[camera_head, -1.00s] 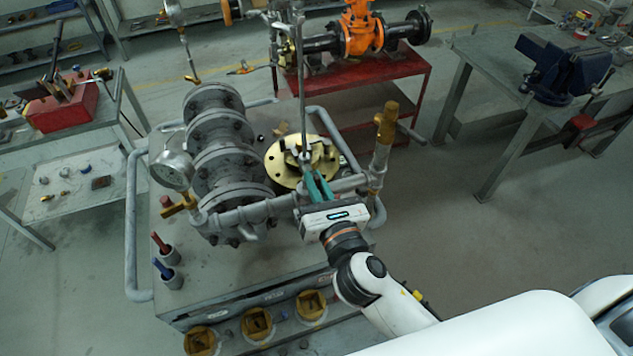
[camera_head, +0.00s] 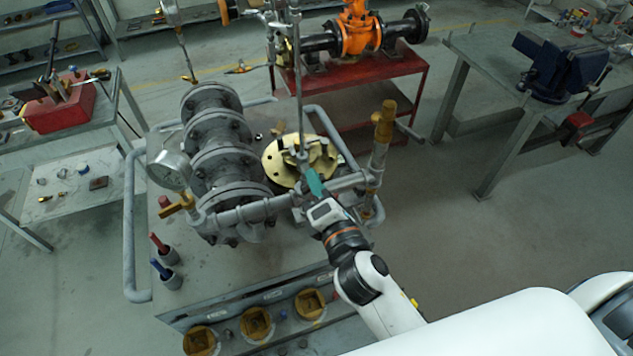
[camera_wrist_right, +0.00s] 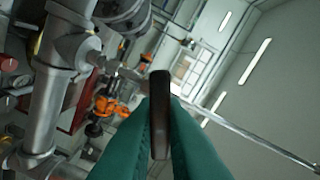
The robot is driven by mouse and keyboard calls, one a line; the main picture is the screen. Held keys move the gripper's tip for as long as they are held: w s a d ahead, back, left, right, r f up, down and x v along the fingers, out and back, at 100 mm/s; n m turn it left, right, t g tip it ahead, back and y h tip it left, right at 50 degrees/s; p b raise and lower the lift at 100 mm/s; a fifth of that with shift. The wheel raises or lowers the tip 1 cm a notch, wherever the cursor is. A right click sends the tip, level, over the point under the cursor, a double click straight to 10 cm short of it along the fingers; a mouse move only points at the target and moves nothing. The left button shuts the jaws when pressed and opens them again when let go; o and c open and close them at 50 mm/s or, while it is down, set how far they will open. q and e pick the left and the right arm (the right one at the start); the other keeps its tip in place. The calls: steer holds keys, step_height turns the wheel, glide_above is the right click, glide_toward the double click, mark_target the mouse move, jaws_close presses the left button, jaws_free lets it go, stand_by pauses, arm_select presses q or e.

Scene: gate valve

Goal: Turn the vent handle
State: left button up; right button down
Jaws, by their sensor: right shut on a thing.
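My right gripper (camera_head: 315,183) reaches up from the lower right in the head view. Its teal fingertips are at the grey pipework beside the brass flange (camera_head: 283,160). In the right wrist view, the teal fingers (camera_wrist_right: 160,120) are shut on a dark, narrow handle (camera_wrist_right: 160,88), which stands between them and looks like the vent handle. In the head view the fingers and wrist hide this handle. My left gripper is not in view.
A grey horizontal pipe (camera_head: 238,215) runs left of my gripper to a pressure gauge (camera_head: 168,170). A brass-topped upright fitting (camera_head: 383,125) stands close on the right. Grey flanged valve bodies (camera_head: 213,135) stand behind left. Open floor lies to the right.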

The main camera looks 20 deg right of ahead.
steer(key=m, duration=0.5)
steer(key=shift+f, duration=0.1)
steer(key=shift+m, duration=0.3)
stand_by(0.4)
steer(key=c, duration=1.5)
jaws_free()
steer(key=shift+c, duration=0.2)
steer(key=shift+o, duration=0.2)
steer(key=shift+w, duration=0.15)
